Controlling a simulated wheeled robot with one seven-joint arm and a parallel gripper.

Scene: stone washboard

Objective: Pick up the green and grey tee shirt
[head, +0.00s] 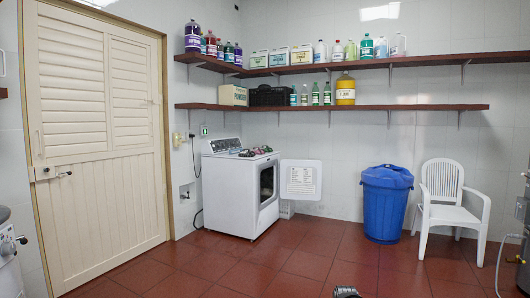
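I cannot clearly make out a green and grey tee shirt. Small dark, mottled items (256,151) lie on top of the white front-loading machine (228,196); they are too small to tell whether one is the shirt. A small dark piece (345,292) shows at the bottom edge, and it may be the tip of my gripper. Its fingers are not visible, so I cannot tell whether it is open or shut. It is low and well in front of the machine.
The machine's square white door (301,180) stands open to the right. A blue lidded bin (386,204) and a white plastic chair (450,198) stand by the back wall. Shelves (400,107) with bottles hang above. A cream door (100,140) is at left. The tiled floor between is clear.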

